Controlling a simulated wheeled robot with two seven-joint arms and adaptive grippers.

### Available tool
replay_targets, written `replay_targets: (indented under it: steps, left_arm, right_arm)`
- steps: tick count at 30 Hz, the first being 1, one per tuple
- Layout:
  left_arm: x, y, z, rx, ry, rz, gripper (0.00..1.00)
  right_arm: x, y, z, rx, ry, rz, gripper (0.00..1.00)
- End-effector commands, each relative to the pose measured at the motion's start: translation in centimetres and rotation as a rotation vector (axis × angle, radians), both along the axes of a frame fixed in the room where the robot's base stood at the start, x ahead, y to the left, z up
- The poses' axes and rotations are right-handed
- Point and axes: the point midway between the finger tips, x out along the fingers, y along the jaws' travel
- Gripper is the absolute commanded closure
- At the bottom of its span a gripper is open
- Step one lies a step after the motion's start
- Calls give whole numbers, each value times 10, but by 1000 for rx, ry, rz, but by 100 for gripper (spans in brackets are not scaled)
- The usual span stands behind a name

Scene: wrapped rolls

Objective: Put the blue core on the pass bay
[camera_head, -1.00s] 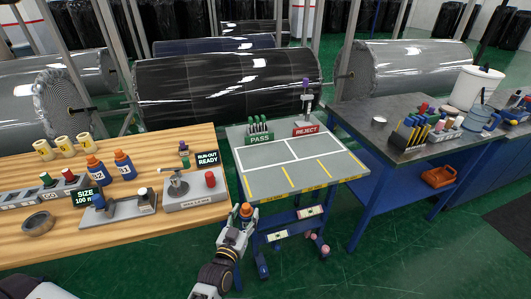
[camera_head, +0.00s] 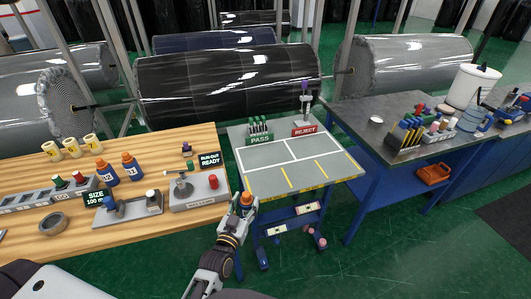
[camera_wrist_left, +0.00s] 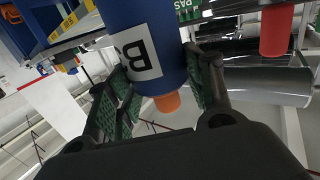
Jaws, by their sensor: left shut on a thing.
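The blue core (camera_wrist_left: 145,45) with a white "B" label and orange end is between the fingers of my left gripper (camera_wrist_left: 160,100) in the left wrist view. In the head view my left gripper (camera_head: 243,207) is shut on it in front of the cart, near its front left corner; the core's orange end (camera_head: 246,199) shows there and the rest is mostly hidden. The pass bay (camera_head: 263,154) is the white-lined area at the cart's back left, behind which stands the green PASS sign (camera_head: 260,139). My right gripper is not in view.
The red REJECT sign (camera_head: 304,131) stands at the cart's back right. A wooden bench (camera_head: 150,221) at left holds two more blue cores with orange ends (camera_head: 106,173) and a gauge (camera_head: 199,191). A dark workbench (camera_head: 387,155) stands at right. The cart top (camera_head: 270,181) is clear.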

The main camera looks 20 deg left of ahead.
Motion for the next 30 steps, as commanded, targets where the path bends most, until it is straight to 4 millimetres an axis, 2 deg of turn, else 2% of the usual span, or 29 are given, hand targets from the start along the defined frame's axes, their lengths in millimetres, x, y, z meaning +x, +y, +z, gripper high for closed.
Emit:
replay_targets:
  steps: [3, 13, 19, 30]
  left_arm:
    - [0, 0, 13, 0, -2, 0, 81]
    - [0, 0, 30, 0, -2, 0, 81]
    - [21, 1, 28, 2, -6, 1, 81]
    - [69, 2, 32, 8, -6, 2, 81]
  right_arm:
    - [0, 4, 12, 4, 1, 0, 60]
    - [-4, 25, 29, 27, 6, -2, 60]
    - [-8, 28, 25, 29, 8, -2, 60]
    - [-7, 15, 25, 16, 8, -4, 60]
